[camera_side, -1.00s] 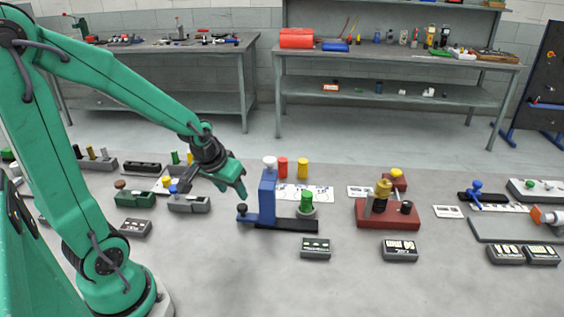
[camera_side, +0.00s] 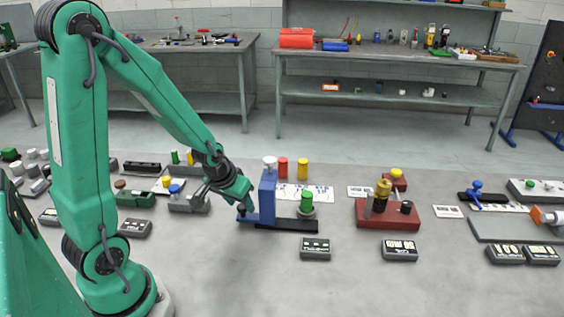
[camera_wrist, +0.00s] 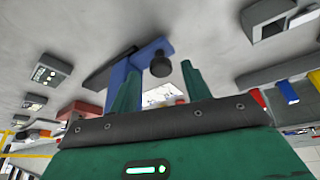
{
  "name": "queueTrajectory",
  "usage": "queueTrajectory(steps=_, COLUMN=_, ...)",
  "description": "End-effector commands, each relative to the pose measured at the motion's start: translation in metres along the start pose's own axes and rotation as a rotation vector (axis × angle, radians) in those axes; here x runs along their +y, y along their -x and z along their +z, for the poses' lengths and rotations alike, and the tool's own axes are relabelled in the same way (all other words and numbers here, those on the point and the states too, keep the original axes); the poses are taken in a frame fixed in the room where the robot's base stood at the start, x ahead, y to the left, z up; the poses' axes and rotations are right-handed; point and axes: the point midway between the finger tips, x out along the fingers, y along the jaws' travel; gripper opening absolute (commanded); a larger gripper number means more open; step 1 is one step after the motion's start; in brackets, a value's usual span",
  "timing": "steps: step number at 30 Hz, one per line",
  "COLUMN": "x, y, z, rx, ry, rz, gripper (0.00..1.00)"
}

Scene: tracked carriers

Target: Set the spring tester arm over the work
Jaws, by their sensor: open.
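The blue spring tester (camera_side: 267,196) stands mid-table in the side view, with a white knob on top and a black base strip. Its low blue arm (camera_wrist: 116,84) reaches left, away from the green cylinder (camera_side: 306,203) at the strip's right end. A black knob (camera_wrist: 160,65) stands on the arm's outer end. My gripper (camera_side: 243,205) is down at this knob, left of the blue column. In the wrist view my gripper (camera_wrist: 161,80) is open, with the knob between or just beyond the two green fingertips. I cannot tell whether either finger touches it.
A grey block with a blue knob (camera_side: 176,190) stands close to the left of my gripper. Red and yellow cylinders (camera_side: 283,168) stand behind the tester. A dark red fixture (camera_side: 388,216) stands to the right. The front table surface is mostly clear, apart from display boxes (camera_side: 315,248).

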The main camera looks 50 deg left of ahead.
Motion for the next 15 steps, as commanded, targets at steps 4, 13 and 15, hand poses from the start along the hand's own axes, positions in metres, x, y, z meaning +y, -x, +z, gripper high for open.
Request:
queueTrajectory(steps=4, x=-0.0005, y=-0.0074, z=0.0003, rx=-0.001, ry=0.0, rz=-0.001, gripper=0.48)
queueTrajectory(steps=13, x=-0.0006, y=-0.011, z=0.0001, rx=0.001, ry=0.0, rz=-0.001, gripper=0.48)
queueTrajectory(steps=15, x=-0.0005, y=-0.0109, z=0.0, rx=0.001, ry=0.0, rz=-0.001, gripper=0.48)
